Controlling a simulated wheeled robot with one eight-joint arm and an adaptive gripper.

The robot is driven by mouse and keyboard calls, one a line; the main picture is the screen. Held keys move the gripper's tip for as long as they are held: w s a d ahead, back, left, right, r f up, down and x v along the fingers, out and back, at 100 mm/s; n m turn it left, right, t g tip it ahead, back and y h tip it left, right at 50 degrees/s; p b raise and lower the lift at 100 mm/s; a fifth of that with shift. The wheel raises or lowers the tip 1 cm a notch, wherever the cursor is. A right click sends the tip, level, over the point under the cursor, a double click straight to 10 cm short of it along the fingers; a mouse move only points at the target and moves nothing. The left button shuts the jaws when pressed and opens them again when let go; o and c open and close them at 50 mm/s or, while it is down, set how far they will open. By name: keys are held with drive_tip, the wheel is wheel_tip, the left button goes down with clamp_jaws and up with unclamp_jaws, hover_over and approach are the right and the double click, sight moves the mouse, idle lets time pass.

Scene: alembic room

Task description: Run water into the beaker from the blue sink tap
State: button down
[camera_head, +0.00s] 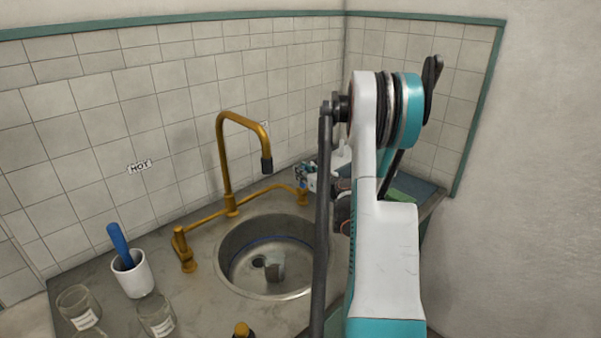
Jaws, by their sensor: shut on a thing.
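A brass gooseneck faucet (224,160) stands behind the round metal sink (225,262), its dark nozzle (266,165) over the basin. No stream of water can be made out below the nozzle. My gripper (304,180) is at the right end of the faucet, by the right tap (302,197), partly hidden by my arm. It appears shut on that tap; the handle and its blue colour are mostly covered.
The left tap (183,250) stands below a HOT label (139,167). A white cup (133,275) with a blue stick (118,243) and glass jars (156,315) stand at front left. A yellow-capped bottle (242,330) is at the front edge. Tiled walls close the back and right.

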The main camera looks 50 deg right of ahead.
drive_tip(key=shift+w+g, duration=0.15)
drive_tip(key=shift+g, duration=0.15)
drive_tip(key=c, duration=1.4)
unclamp_jaws()
drive_tip(key=shift+c, duration=0.2)
drive_tip(key=v, duration=1.2)
